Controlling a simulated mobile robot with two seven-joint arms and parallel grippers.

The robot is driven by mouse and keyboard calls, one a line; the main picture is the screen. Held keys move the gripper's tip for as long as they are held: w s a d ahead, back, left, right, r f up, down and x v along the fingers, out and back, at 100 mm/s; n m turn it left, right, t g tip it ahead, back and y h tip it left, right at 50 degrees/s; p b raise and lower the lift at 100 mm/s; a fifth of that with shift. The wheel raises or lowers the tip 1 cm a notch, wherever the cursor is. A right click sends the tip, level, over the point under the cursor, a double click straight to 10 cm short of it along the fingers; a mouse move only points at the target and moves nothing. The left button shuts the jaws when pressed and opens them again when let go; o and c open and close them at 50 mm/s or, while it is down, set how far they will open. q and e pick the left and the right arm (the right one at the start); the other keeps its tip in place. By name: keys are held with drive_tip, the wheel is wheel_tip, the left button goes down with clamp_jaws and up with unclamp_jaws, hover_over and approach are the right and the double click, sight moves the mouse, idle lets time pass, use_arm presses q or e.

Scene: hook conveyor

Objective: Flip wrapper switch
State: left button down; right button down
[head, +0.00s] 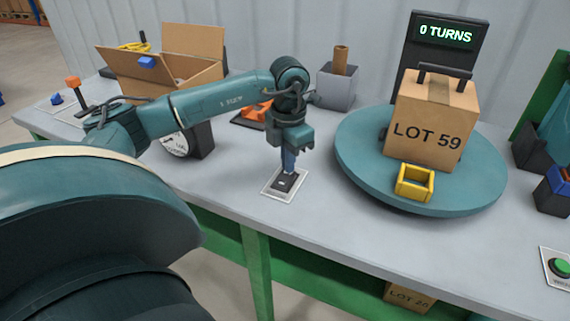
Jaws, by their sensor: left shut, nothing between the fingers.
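A small dark switch (285,183) sits on a light plate (270,187) near the front edge of the table, left of the round turntable. My left gripper (288,168) points straight down right above the switch, its fingers closed with nothing between them. The fingertips are at or very near the switch; I cannot tell whether they touch. The turntable (354,167) holds a cardboard box (440,108) marked LOT 59 and a yellow frame-shaped piece (415,182). A display behind (445,31) reads 0 TURNS. My right gripper does not show.
An open carton (193,42) stands at the back left, with a dial scale (175,145) in front of it. A grey bin with a brown roll (336,88) stands behind my gripper. A green button (561,267) is at the right front. The table (340,225) is clear in front of the turntable.

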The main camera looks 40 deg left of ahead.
use_arm(q)
drive_tip(key=shift+f+b, duration=0.35)
drive_tip(key=shift+f, duration=0.2)
drive_tip(key=shift+r, duration=0.1)
drive_tip(key=shift+r+p, duration=2.75)
drive_tip(key=shift+r, duration=0.75)
drive_tip(key=shift+s+f, duration=0.1)
